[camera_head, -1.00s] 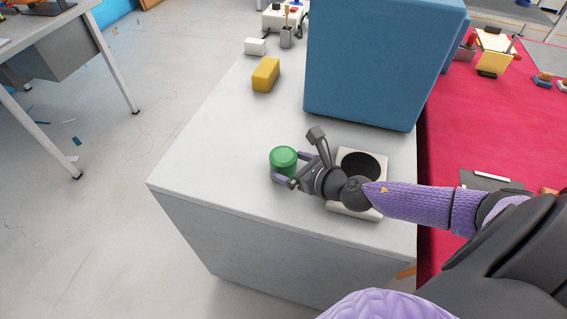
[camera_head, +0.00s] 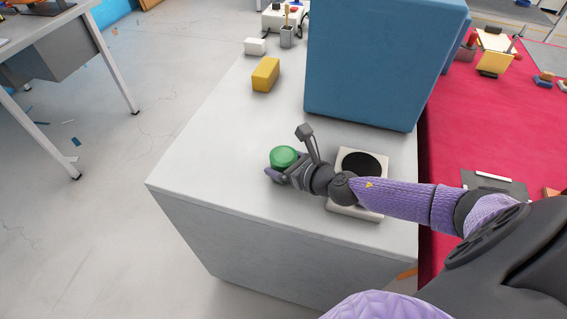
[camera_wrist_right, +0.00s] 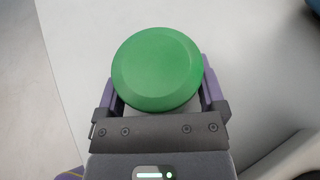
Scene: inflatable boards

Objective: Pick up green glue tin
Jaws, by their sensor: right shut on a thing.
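The green glue tin (camera_head: 284,157) stands near the front left part of the white counter top, its round green lid facing up. It also fills the middle of the right wrist view (camera_wrist_right: 157,69). My right gripper (camera_head: 285,167) has come in from the right and is shut on the tin, with a purple finger on each side. In the right wrist view the fingers (camera_wrist_right: 159,95) are partly hidden under the lid. The tin's lower body is mostly hidden. My left gripper is not in view.
The white counter (camera_head: 210,165) ends close to the tin's left and front. A large blue block (camera_head: 375,65) stands behind. A white plate with a black disc (camera_head: 362,163) lies under my right forearm. A yellow block (camera_head: 265,74) sits at the back left.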

